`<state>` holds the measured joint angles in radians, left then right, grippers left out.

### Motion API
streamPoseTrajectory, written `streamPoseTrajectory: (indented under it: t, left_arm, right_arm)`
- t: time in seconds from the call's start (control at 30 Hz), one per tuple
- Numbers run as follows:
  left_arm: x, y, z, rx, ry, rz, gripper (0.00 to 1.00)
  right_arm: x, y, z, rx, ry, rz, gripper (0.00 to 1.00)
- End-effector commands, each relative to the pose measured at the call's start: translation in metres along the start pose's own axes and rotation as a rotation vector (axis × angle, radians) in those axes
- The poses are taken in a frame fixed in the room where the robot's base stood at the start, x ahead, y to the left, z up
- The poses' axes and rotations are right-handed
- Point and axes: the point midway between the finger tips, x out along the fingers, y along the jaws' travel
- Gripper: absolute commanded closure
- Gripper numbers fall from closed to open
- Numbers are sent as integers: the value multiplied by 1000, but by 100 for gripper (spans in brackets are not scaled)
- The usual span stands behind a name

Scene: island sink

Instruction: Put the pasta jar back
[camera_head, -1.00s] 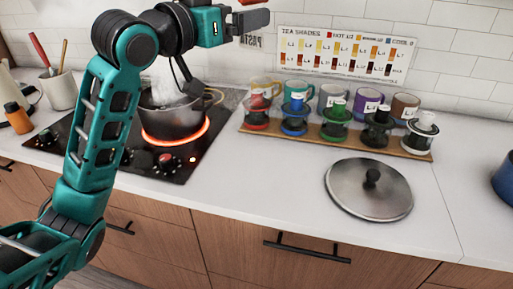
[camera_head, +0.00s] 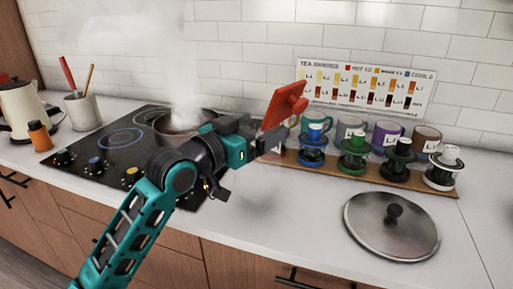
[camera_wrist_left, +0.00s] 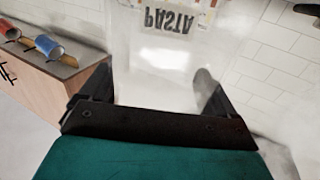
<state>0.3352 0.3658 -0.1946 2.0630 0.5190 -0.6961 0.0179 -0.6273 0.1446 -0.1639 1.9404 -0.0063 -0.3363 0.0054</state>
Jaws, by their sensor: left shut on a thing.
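The pasta jar is clear, with a red lid (camera_head: 285,106) on its upper end in the head view. Its clear body (camera_wrist_left: 160,60) fills the space between my left fingers in the left wrist view. A PASTA label (camera_wrist_left: 168,21) appears there upside down and mirrored. My left gripper (camera_head: 268,142) is shut on the jar and holds it tilted in front of the left end of the tea rack. The fingers and the see-through wall make the jar's lower edge hard to see. My right gripper is not in view.
A steaming pot (camera_head: 180,124) stands on the black cooktop (camera_head: 100,150), partly behind my arm. Several mugs and tea infusers stand along the wooden rack (camera_head: 425,186). A metal lid (camera_head: 392,226) lies on the counter at right. White counter (camera_head: 300,205) in front of the rack is bare.

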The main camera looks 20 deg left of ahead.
Motion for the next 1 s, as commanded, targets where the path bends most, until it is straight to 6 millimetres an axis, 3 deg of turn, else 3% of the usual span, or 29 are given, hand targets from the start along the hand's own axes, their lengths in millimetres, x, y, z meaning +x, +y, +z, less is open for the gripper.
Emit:
streamPoseTrajectory:
  t: [0.1,0.23,0.67,0.7,0.8,1.0]
  left_arm:
    - [0,0,21,-3,-3,0,95]
    - [0,0,35,-2,1,0,95]
    - [0,0,40,0,2,0,95]
    - [0,0,41,-1,-3,0,7]
    - [0,0,41,-1,-4,0,0]
    - [0,0,40,-1,-3,0,0]
  right_arm:
    - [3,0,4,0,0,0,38]
    - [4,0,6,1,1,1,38]
    - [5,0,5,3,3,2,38]
    - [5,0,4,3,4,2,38]
    - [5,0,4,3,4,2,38]
    - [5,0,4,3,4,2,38]
